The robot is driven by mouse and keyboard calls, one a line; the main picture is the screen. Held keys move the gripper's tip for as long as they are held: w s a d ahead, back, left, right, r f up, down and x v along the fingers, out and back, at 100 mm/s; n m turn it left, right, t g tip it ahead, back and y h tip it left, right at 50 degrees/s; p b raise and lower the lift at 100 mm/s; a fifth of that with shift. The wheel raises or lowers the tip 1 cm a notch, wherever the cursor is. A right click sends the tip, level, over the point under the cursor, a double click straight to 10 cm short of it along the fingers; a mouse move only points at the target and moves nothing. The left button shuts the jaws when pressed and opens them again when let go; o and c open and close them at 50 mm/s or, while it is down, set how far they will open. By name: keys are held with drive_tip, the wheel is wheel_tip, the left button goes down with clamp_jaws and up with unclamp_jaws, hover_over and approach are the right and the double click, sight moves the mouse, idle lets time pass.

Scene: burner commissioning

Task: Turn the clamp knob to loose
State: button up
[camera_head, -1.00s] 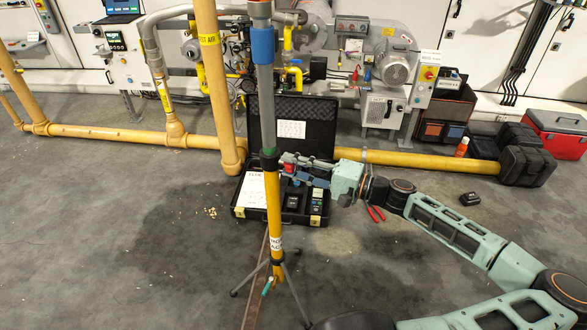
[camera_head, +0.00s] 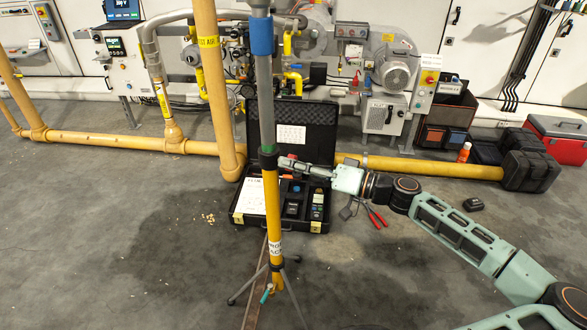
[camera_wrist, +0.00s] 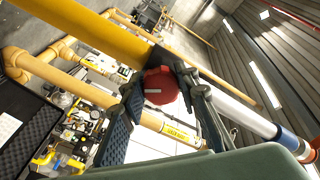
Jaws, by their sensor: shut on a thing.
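A stand with a yellow lower tube (camera_head: 273,212) and a grey upper pole (camera_head: 266,105) rises upright in the middle of the head view. A dark clamp collar (camera_head: 268,160) joins the two. The red clamp knob (camera_wrist: 160,87) is on the collar's side and shows between my fingers in the wrist view. My gripper (camera_head: 288,163) reaches the collar from the right, with its fingers on either side of the knob and shut on it. In the head view my fingers mostly hide the knob. No loose or tight marking is legible.
An open black case (camera_head: 246,218) with instruments lies behind the stand. The stand's tripod legs (camera_head: 246,289) spread on the floor. Red-handled pliers (camera_head: 374,215) and a small black block (camera_head: 473,204) lie to the right. Yellow pipes (camera_head: 100,141) run behind. The left floor is largely clear.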

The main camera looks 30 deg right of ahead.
drive_tip(key=shift+n, duration=0.3)
drive_tip(key=o, duration=1.2)
drive_tip(key=v, duration=1.2)
